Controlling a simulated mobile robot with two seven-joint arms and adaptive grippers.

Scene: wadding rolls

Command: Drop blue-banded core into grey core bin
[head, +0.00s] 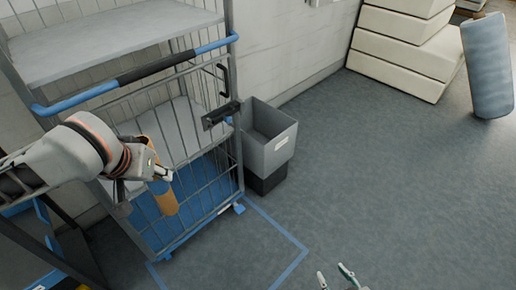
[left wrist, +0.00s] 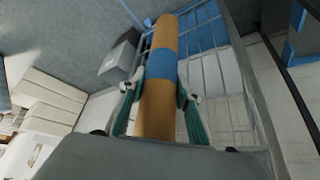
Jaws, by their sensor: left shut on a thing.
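The core is an orange-brown cardboard tube (head: 165,202) with a blue band, held in front of the wire cage trolley. The left wrist view shows the tube (left wrist: 157,112) with its blue band between the fingers. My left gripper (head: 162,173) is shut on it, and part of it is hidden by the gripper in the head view. The grey core bin (head: 270,145), open-topped on a black base, stands on the floor right of the tube; it also shows in the left wrist view (left wrist: 121,57). My right gripper (head: 335,279) is at the bottom edge, fingers apart and empty.
The wire cage trolley (head: 190,60) with a blue-and-black handle stands behind the tube, left of the bin. White stacked blocks (head: 405,45) and a blue-grey roll (head: 487,65) stand at the far right. The floor right of the bin is clear.

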